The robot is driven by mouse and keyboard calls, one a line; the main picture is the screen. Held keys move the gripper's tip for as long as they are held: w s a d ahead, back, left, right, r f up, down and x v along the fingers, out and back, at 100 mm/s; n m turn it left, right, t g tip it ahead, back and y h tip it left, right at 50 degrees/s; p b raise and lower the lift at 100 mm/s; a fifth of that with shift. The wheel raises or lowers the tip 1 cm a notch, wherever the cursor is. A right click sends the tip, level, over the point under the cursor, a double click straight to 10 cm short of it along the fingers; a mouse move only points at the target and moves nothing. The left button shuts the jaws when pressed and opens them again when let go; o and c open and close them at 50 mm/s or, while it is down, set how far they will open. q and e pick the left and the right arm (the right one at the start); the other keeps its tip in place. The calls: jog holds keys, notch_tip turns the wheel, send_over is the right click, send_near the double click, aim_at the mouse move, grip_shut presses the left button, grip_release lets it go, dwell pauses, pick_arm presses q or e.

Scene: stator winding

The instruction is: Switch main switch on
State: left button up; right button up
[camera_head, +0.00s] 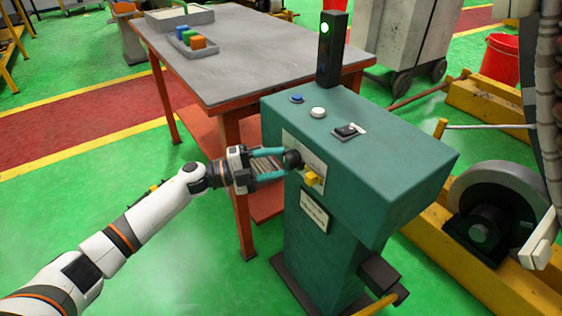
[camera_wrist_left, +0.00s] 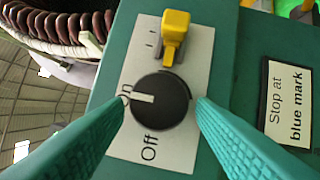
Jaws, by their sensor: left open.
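The main switch is a round black knob (camera_wrist_left: 160,102) on a white plate marked "On" and "Off" on the front of a green control cabinet (camera_head: 325,240). In the left wrist view its white pointer line points left, at the "On" marking. The knob also shows in the head view (camera_head: 293,159). My left gripper (camera_head: 287,163) is open, with its teal fingers on either side of the knob. In the left wrist view the fingertips (camera_wrist_left: 161,105) straddle the knob; I cannot tell whether they touch it. My right gripper is out of view.
A yellow switch (camera_wrist_left: 175,30) sits beside the knob. The cabinet top has a blue button (camera_head: 297,97), a white button (camera_head: 318,112) and a black rocker switch (camera_head: 346,131). A signal post (camera_head: 331,50) shows a green light. A grey-topped table (camera_head: 240,60) stands behind.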

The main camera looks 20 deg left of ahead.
pick_arm(q)
jog(key=r+v, duration=0.1)
jog(key=v, duration=0.9)
jog(key=shift+f, duration=0.5)
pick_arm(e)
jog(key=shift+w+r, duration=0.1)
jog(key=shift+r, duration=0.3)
pick_arm(q)
jog(key=shift+a, duration=0.1)
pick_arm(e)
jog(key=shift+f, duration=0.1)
